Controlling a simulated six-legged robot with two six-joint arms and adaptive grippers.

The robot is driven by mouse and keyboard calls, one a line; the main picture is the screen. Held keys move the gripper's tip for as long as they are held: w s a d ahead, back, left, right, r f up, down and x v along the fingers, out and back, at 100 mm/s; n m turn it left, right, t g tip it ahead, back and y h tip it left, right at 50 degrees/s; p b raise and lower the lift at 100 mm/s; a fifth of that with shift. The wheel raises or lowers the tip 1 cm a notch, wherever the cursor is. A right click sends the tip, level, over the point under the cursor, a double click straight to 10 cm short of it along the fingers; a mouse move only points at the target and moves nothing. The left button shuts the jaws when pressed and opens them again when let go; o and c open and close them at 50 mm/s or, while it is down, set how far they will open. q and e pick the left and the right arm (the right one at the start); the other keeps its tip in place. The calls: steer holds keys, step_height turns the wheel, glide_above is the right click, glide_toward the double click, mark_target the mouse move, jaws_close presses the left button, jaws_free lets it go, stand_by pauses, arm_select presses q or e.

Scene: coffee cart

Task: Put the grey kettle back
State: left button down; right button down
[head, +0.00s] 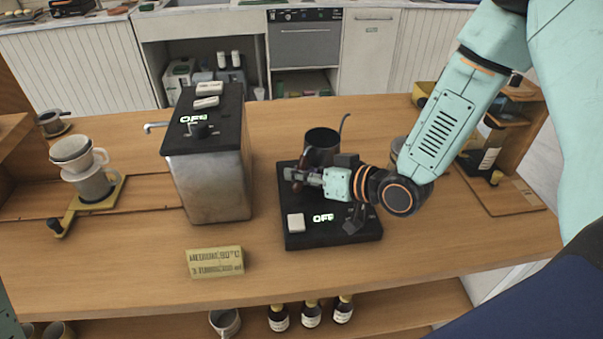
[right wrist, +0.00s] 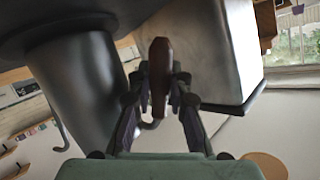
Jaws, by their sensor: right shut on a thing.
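The grey kettle (head: 322,142), dark with a thin curved spout, is at the back of the black hot plate (head: 362,226), partly hidden behind my right gripper (head: 297,177). The kettle looks upright; I cannot tell whether it rests on the plate or hangs just above it. In the right wrist view its dark body (right wrist: 75,95) fills the left side. There the fingers of my right gripper (right wrist: 158,88) are shut on the kettle's brown handle (right wrist: 159,65). My left gripper is out of view.
A metal boiler (head: 210,180) with a black top stands left of the plate. A yellow sign (head: 215,262) lies in front. A dripper stand (head: 90,195) is at the left, wooden shelving (head: 505,185) at the right.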

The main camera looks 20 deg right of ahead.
steer(key=shift+f, duration=0.1)
steer(key=c, duration=1.3)
jaws_free()
steer(key=shift+s+d, duration=0.15)
steer(key=shift+c, duration=0.2)
steer(key=shift+o, duration=0.4)
